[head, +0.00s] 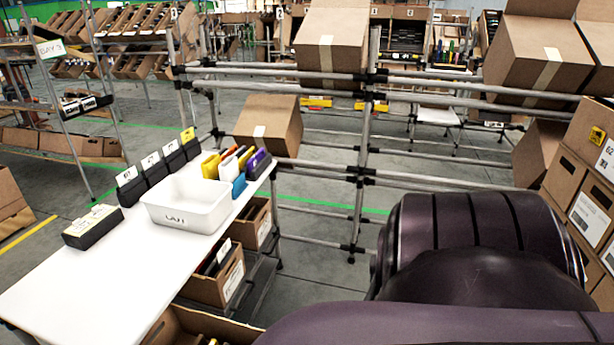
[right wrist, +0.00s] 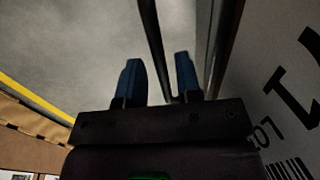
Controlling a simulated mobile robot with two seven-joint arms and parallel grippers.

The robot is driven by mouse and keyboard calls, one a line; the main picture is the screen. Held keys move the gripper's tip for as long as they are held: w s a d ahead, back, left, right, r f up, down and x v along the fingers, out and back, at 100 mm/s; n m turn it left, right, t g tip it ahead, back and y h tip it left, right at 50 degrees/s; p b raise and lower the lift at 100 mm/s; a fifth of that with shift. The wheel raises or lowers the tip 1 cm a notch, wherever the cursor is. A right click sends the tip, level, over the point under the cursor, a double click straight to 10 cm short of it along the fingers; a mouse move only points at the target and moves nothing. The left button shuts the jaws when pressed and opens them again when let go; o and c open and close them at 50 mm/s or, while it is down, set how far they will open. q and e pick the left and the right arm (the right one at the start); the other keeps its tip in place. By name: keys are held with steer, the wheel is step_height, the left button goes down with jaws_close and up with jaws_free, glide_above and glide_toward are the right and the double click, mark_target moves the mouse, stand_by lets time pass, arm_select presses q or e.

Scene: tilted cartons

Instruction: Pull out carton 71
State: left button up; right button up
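In the right wrist view, my right gripper (right wrist: 158,80) has two dark blue fingertips standing apart with nothing between them. A grey carton face with a large printed label (right wrist: 285,105) fills the right side, close beside the right finger. A bold "1", the letters "LO" and part of a barcode show; the full number is cut off, so I cannot tell whether it is carton 71. In the head view, my right arm covers the lower right and hides its gripper. No carton marked 71 is readable there. My left gripper is in neither view.
Labelled cartons (head: 590,205) stack at the right edge, one marked 62. Metal rails (head: 440,88) carry tilted cartons (head: 335,42). A white table (head: 70,275) at left holds a white bin (head: 188,205) and colored folders.

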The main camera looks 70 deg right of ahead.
steer(key=shift+o, duration=0.3)
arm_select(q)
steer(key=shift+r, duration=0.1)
arm_select(e)
steer(key=shift+w+r, duration=0.1)
steer(key=shift+r, duration=0.05)
steer(key=shift+r, duration=0.25)
step_height(320, 180, up, 4)
steer(key=p, duration=0.2)
steer(key=shift+d+f+p, duration=0.1)
steer(key=shift+f+p, duration=0.1)
steer(key=shift+p, duration=0.15)
arm_select(q)
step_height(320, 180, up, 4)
steer(key=p, duration=0.3)
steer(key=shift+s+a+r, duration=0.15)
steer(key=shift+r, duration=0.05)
arm_select(e)
step_height(320, 180, up, 6)
steer(key=s, duration=0.2)
steer(key=shift+r, duration=0.15)
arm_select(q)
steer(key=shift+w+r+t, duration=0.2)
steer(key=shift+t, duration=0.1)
